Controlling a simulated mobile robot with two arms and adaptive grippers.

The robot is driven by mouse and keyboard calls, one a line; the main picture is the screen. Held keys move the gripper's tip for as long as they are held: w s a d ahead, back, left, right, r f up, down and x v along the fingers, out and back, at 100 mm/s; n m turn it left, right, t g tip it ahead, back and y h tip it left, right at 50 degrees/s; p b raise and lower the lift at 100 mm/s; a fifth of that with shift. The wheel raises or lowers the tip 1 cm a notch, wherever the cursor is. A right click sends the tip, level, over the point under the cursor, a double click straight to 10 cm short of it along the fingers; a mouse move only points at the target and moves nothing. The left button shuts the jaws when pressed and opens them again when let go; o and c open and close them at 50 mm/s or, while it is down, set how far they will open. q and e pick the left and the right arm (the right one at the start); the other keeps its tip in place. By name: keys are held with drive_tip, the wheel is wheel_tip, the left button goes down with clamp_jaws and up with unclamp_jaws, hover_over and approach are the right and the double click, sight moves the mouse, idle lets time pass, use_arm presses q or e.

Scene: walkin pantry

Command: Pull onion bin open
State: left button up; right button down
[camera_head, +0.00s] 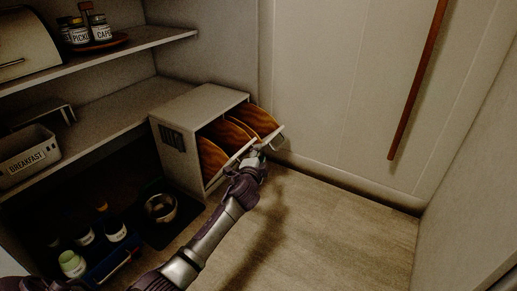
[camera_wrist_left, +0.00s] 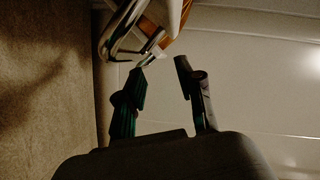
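A pale box-shaped bin unit (camera_head: 192,102) stands on the floor by the shelves, with a dark slotted patch on its side. Its front shows several orange-brown curved panels (camera_head: 232,131) with pale front edges, sticking out at a slant. I cannot tell which one is the onion bin; no label is readable. My left gripper (camera_head: 257,160) is at the front edge of the unit, close to a pale lip. In the left wrist view the fingers of my left gripper (camera_wrist_left: 162,70) are apart, with pale and metallic bin parts (camera_wrist_left: 133,32) just beyond the tips. My right gripper is not in view.
Shelves at left hold a BREAKFAST bin (camera_head: 30,160) and a round tray (camera_head: 98,46) of labelled jars. Below are a metal bowl (camera_head: 161,208) and several jars. A pale panelled wall with a long brown handle (camera_head: 420,80) is behind. The floor (camera_head: 330,235) at right is clear.

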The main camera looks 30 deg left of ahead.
use_arm(q)
wheel_tip(320, 180, up, 4)
drive_tip(key=shift+r, duration=0.1)
